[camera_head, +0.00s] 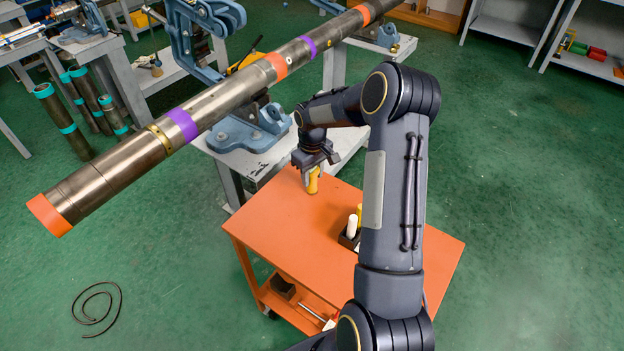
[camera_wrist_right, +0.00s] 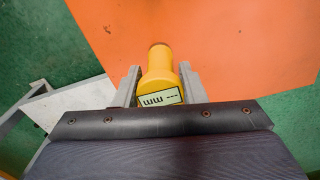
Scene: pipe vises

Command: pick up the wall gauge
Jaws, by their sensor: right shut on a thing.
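The wall gauge (camera_head: 313,181) is a small yellow handheld device on or just above the orange cart top. In the right wrist view the gauge (camera_wrist_right: 160,78) shows a rounded yellow end and a small display with dark characters. My right gripper (camera_head: 312,172) comes down over it from above. Its two grey fingers (camera_wrist_right: 160,84) stand on either side of the gauge and are shut on it. I cannot tell whether the gauge touches the cart top. My left gripper is not in view.
The orange cart (camera_head: 290,222) carries a dark holder (camera_head: 348,240) with white and yellow items. A long steel pipe (camera_head: 215,105) with orange and purple bands rests in blue vises (camera_head: 250,130) on a grey bench behind the cart. A black cable (camera_head: 97,310) lies on the green floor.

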